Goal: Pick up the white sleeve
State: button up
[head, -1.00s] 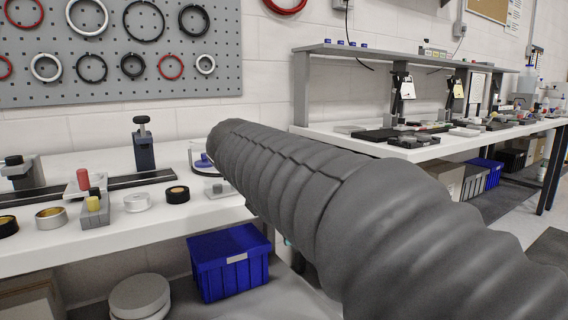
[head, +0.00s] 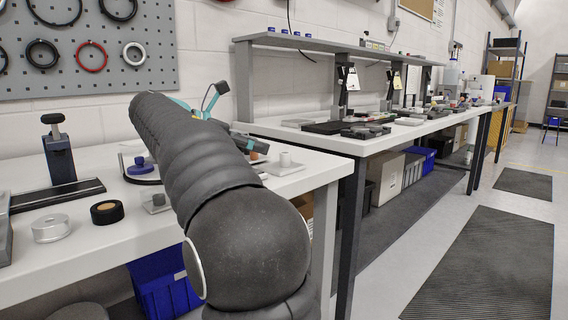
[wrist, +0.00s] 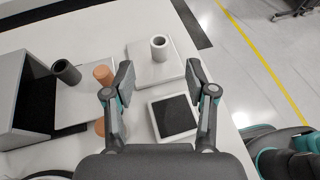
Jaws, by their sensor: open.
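The white sleeve (wrist: 159,47) is a short hollow tube standing upright on a pale square plate (wrist: 170,71) in the wrist view. In the head view it shows as a small pale cylinder (head: 285,159) on the bench to the right of my arm. My gripper (wrist: 159,78) is open and empty. Its two fingers are spread to either side, and the sleeve shows beyond and between them, apart from both. In the head view my arm hides much of the bench around the gripper.
In the wrist view, a dark grey sleeve (wrist: 66,72) and a copper sleeve (wrist: 103,74) stand left of the left finger. A grey open box (wrist: 20,100) stands at far left. A dark-topped square block (wrist: 173,116) lies nearer. The bench edge is on the right.

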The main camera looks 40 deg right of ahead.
aim_at(284, 166)
jog(key=shift+b+x, duration=0.8)
jog(key=shift+x, duration=3.55)
jog(key=c, duration=0.8)
